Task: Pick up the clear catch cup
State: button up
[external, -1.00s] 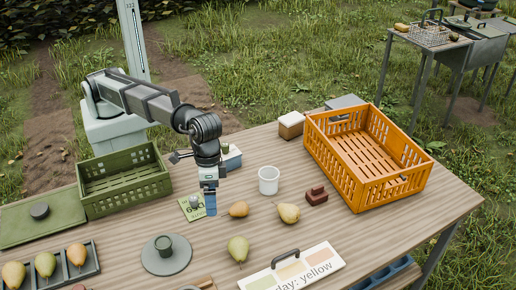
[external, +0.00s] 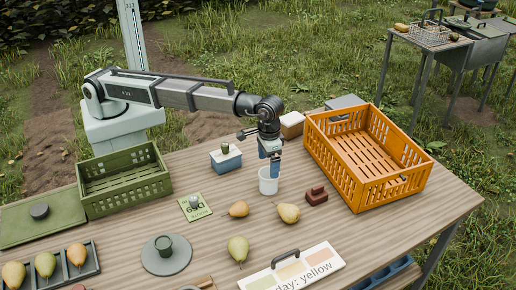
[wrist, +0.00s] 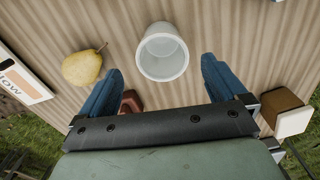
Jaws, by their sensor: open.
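The catch cup (external: 268,183) is a pale, see-through cup standing upright on the wooden table, left of the orange crate. It also shows in the wrist view (wrist: 163,52), mouth towards the camera and empty. My gripper (external: 271,165) is right at the cup, its blue fingers partly overlapping the cup's rim in the external view. In the wrist view my gripper (wrist: 163,68) is open, with one finger to each side of the cup's near edge. A gap shows between each finger and the cup, and I see no contact.
A yellow pear (external: 289,212) and a dark red block (external: 315,195) lie close to the cup. The orange crate (external: 363,193) stands to the right. A blue-white box (external: 226,160) and a green card (external: 195,207) lie to the left, with an orange-brown pear (external: 239,209) nearby.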

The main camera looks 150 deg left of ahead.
aim_at(269, 182)
notch_tip(269, 182, down, 5)
jog(key=shift+r, duration=0.15)
jog(key=shift+s+a+f, duration=0.1)
jog(key=shift+f, duration=1.25)
jog(key=shift+a+f, duration=0.1)
jog(key=shift+f, duration=1.2)
jog(key=c, duration=1.1)
